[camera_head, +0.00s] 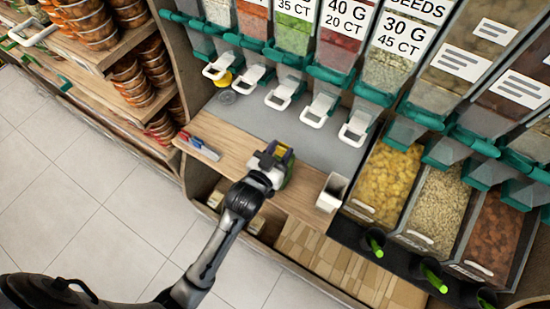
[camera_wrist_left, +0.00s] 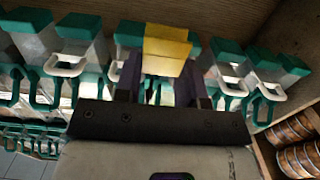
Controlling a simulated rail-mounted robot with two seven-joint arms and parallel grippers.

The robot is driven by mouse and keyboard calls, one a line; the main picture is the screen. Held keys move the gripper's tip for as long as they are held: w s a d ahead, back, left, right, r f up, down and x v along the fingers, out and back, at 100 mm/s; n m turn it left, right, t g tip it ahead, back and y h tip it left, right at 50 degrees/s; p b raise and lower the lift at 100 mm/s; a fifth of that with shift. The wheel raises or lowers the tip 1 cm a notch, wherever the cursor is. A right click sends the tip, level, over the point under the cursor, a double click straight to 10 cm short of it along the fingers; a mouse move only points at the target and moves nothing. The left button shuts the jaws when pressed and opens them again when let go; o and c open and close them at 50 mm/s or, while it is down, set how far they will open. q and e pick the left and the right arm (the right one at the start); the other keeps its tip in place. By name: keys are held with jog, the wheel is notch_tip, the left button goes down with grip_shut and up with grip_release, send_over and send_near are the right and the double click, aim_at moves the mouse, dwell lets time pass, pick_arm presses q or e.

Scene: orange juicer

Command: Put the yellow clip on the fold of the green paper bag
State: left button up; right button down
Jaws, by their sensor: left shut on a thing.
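My left gripper (camera_head: 277,158) is over the wooden counter in the head view, shut on the yellow clip (camera_head: 283,151). In the left wrist view the clip shows as a yellow block (camera_wrist_left: 167,48) between the dark fingers of the left gripper (camera_wrist_left: 160,75). A small green patch (camera_head: 289,172) shows beside the gripper in the head view. I cannot tell whether it is part of the green paper bag, whose fold I cannot make out. My right gripper is not in view.
The wooden counter (camera_head: 228,140) holds a tray with red and blue items (camera_head: 199,146) on the left and a white box (camera_head: 332,192) right of the gripper. Dispensers with white handles (camera_head: 322,109) hang behind. Open bins (camera_head: 384,180) stand at right, shelves (camera_head: 101,55) at left.

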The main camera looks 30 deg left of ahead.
aim_at(281, 154)
pick_arm(q)
jog(key=shift+w+f+b, duration=0.25)
jog(key=shift+w+b, duration=0.25)
jog(key=shift+w, duration=0.35)
jog(key=shift+w+d+f+b, duration=0.15)
jog(key=shift+w+f+b, duration=0.3)
jog(key=shift+b, duration=0.4)
jog(key=shift+f, duration=1.15)
jog(key=shift+p, duration=0.35)
jog(key=shift+f+p, duration=0.2)
jog(key=shift+p, duration=0.15)
